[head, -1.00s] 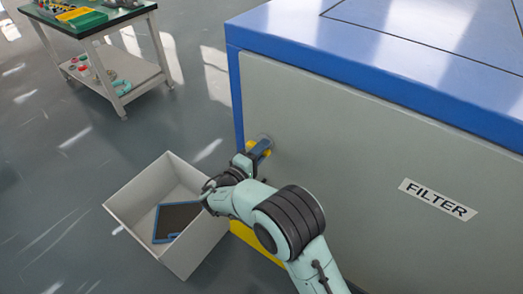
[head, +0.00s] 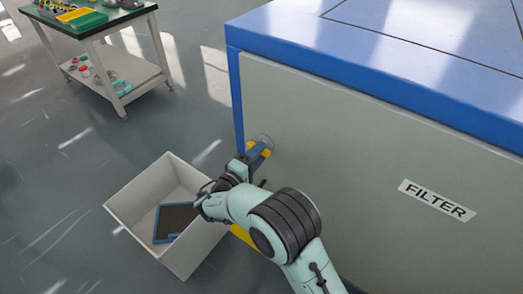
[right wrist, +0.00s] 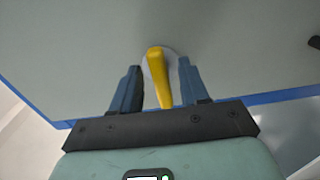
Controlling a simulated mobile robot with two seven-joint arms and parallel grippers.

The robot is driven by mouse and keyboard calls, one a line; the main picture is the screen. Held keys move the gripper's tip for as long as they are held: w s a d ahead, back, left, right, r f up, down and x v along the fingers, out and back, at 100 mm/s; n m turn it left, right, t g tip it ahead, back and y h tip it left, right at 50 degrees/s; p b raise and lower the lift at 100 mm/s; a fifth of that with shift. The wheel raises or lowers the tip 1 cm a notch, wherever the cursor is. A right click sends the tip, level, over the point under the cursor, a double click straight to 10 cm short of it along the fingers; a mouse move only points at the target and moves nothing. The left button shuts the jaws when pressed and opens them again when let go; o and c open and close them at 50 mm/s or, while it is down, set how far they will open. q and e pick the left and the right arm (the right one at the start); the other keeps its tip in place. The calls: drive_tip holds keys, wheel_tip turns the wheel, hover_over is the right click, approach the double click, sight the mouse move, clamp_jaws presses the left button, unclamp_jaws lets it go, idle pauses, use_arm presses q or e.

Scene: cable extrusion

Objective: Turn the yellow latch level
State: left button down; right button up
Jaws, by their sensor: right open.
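The yellow latch (right wrist: 158,75) is on the grey panel of the blue-edged machine. In the right wrist view it stands between the two blue fingers of my right gripper (right wrist: 155,85), with a gap on each side. The latch looks close to upright there, leaning slightly, with its round grey base behind its top end. In the head view only parts of the latch (head: 266,152) show beside the fingers of my right gripper (head: 256,158). The right gripper is open around the latch. My left gripper is not in view.
A white open bin (head: 128,207) stands on the floor left of my right arm, with a blue-framed dark panel (head: 174,221) in it. A FILTER label (head: 437,200) is on the machine panel (head: 350,150). A workbench (head: 108,22) stands at upper left. Floor between is free.

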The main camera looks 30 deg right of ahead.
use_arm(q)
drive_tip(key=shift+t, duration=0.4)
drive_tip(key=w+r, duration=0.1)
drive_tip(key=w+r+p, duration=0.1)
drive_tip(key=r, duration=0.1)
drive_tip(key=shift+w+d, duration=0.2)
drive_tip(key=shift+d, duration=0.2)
use_arm(e)
drive_tip(key=v, duration=1.1)
drive_tip(key=shift+a, duration=0.25)
drive_tip(key=shift+s, duration=0.1)
